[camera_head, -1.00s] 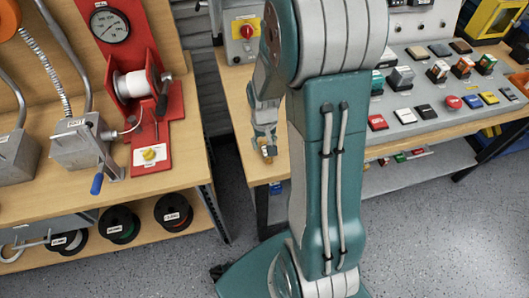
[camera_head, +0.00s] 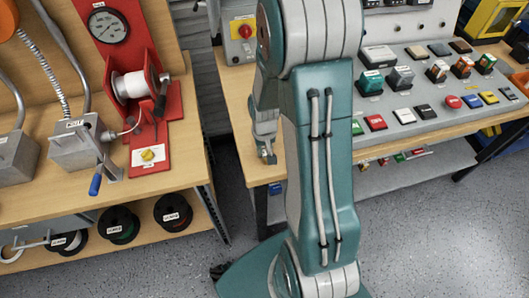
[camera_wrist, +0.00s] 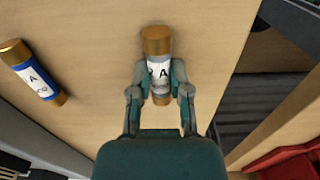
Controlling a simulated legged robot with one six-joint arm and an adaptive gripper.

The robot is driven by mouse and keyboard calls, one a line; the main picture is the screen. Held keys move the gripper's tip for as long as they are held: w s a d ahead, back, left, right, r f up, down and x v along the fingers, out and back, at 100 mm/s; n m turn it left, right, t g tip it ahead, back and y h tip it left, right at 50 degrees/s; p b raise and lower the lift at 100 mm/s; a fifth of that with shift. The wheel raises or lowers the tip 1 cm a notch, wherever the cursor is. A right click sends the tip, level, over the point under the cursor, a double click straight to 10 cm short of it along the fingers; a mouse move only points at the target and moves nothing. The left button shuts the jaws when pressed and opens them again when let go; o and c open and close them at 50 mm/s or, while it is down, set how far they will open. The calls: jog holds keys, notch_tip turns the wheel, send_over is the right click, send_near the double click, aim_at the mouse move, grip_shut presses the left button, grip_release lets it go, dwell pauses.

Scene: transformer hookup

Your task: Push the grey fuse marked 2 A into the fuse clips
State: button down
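In the wrist view a grey fuse (camera_wrist: 159,70) with brass end caps and a white label lies over the pale wooden bench top. The label shows an "A"; its number is not readable. My gripper (camera_wrist: 160,76) has one finger on each side of the fuse's middle, and both fingers appear to touch it. The lower cap shows between the fingers. In the head view my gripper (camera_head: 268,155) is small at the near edge of the middle bench, partly behind my arm, and the fuse is not discernible there. I cannot make out the fuse clips.
A blue fuse (camera_wrist: 36,75) with brass caps lies left of the grey one. The middle bench (camera_head: 238,95) carries a grey box with a red knob (camera_head: 239,31) and a sloped panel of switches (camera_head: 440,100). A left bench holds a red gauge stand (camera_head: 150,130).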

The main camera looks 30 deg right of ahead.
aim_at(265, 151)
jog(key=shift+r, duration=3)
